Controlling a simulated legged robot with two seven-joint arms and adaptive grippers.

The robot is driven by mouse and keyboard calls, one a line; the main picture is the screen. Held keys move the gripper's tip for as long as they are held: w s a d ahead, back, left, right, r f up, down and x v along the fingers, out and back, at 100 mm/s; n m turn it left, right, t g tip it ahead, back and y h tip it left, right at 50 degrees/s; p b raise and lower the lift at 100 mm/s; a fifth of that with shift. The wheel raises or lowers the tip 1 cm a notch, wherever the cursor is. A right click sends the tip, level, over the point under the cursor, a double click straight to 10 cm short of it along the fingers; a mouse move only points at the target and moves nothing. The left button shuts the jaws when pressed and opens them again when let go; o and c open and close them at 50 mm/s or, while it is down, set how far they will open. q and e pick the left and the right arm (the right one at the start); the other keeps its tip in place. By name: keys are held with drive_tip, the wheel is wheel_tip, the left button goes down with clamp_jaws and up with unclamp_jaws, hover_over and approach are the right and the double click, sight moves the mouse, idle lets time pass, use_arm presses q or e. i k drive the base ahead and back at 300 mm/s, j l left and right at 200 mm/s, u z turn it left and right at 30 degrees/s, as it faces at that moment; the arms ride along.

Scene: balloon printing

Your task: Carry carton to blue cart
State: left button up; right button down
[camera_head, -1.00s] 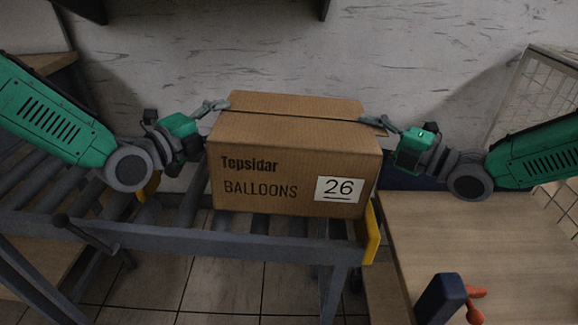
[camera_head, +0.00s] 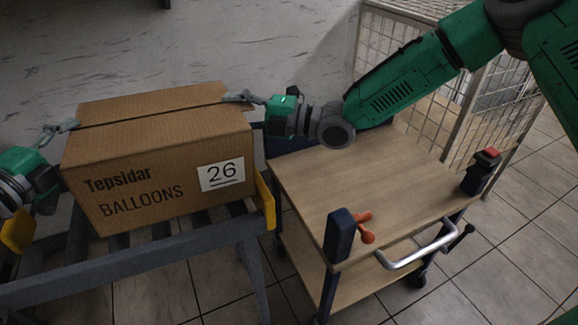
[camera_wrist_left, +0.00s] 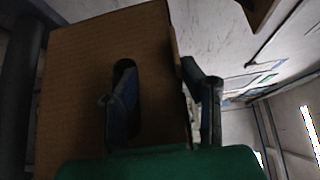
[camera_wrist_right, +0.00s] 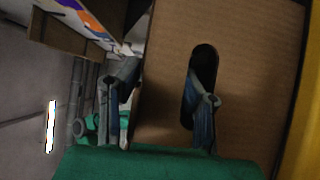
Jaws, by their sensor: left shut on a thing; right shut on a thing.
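The brown carton (camera_head: 165,150), marked "Tepsidar BALLOONS" and 26, is at the left of the head view, over the end of the roller conveyor. My left gripper (camera_head: 58,130) is shut on its left side, and my right gripper (camera_head: 238,97) is shut on its right side. In the left wrist view one finger goes into the hand hole of the carton (camera_wrist_left: 80,60). The right wrist view shows the same on the carton's other side (camera_wrist_right: 245,100). I cannot tell whether the carton touches the rollers. The blue cart (camera_head: 340,236) with a wooden top stands right of the conveyor.
The conveyor frame (camera_head: 150,268) has a yellow end stop (camera_head: 265,202) beside the carton. The cart top (camera_head: 380,185) is bare, with an orange lever (camera_head: 365,225) and a metal handle (camera_head: 420,248) at its front. A wire mesh cage (camera_head: 400,40) stands behind it.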

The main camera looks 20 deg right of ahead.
sight(403, 194)
drive_tip(key=k+j, duration=0.15)
drive_tip(key=k, duration=0.2)
drive_tip(key=k+j, duration=0.15)
drive_tip(key=k, duration=0.25)
drive_tip(key=k+l+z, duration=0.15)
drive_tip(key=k+z, duration=0.2)
drive_tip(key=k, duration=0.5)
drive_tip(key=i+z, duration=0.2)
drive_tip(key=z, duration=0.9)
drive_tip(key=i+j, duration=0.4)
drive_tip(key=i, duration=0.15)
drive_tip(key=i+j, duration=0.35)
drive_tip(key=i, duration=0.2)
drive_tip(key=i+j, duration=0.4)
drive_tip(key=i, duration=0.15)
drive_tip(key=i+z, duration=0.05)
